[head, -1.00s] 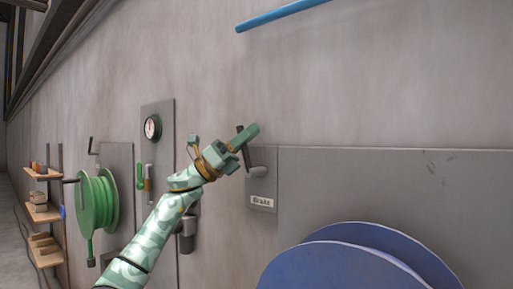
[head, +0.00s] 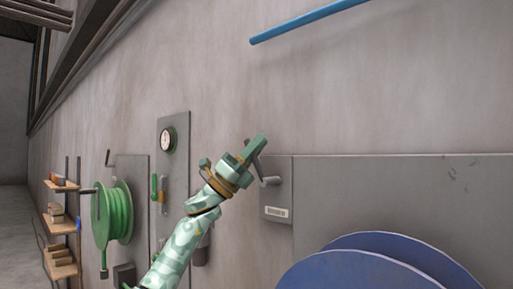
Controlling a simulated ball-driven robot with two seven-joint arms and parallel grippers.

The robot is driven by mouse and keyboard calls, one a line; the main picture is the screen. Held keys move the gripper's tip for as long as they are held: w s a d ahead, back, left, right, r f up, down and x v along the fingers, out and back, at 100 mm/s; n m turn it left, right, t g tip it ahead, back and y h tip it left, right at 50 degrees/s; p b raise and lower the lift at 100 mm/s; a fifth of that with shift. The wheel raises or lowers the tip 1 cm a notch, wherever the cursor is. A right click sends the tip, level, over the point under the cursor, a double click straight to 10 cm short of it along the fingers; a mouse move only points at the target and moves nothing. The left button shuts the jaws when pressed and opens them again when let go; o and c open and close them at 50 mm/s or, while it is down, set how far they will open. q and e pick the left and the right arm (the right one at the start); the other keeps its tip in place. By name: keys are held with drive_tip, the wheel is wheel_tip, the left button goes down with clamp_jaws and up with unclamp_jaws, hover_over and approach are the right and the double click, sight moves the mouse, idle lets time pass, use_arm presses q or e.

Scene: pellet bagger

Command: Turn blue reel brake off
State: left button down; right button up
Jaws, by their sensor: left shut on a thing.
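The blue reel (head: 372,268) is at the lower right, cut off by the bottom edge. Its brake plate (head: 278,196) is a grey panel on the wall above and left of the reel, with a small white label (head: 276,212). The brake lever (head: 261,173) is a dark arm with a grey pivot stub, at the upper left of this plate. My left gripper (head: 255,148) is shut on the brake lever at its upper end. The fingers hide much of the lever's grip. My right gripper is out of view.
A green reel (head: 112,215) hangs on the wall at the left, with wooden shelves (head: 60,227) beyond it. A panel with a round gauge (head: 168,140) stands behind my left arm. A blue pipe (head: 308,21) runs above.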

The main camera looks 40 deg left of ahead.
use_arm(q)
drive_tip(key=c, duration=1.4)
unclamp_jaws()
drive_tip(key=shift+a+r+t, duration=0.1)
drive_tip(key=shift+r+t, duration=0.1)
drive_tip(key=shift+t, duration=0.1)
drive_tip(key=shift+f, duration=0.1)
drive_tip(key=b+v, duration=0.4)
drive_tip(key=v, duration=1.2)
drive_tip(key=shift+a+b, duration=0.2)
drive_tip(key=shift+b, duration=0.1)
drive_tip(key=shift+s, duration=0.1)
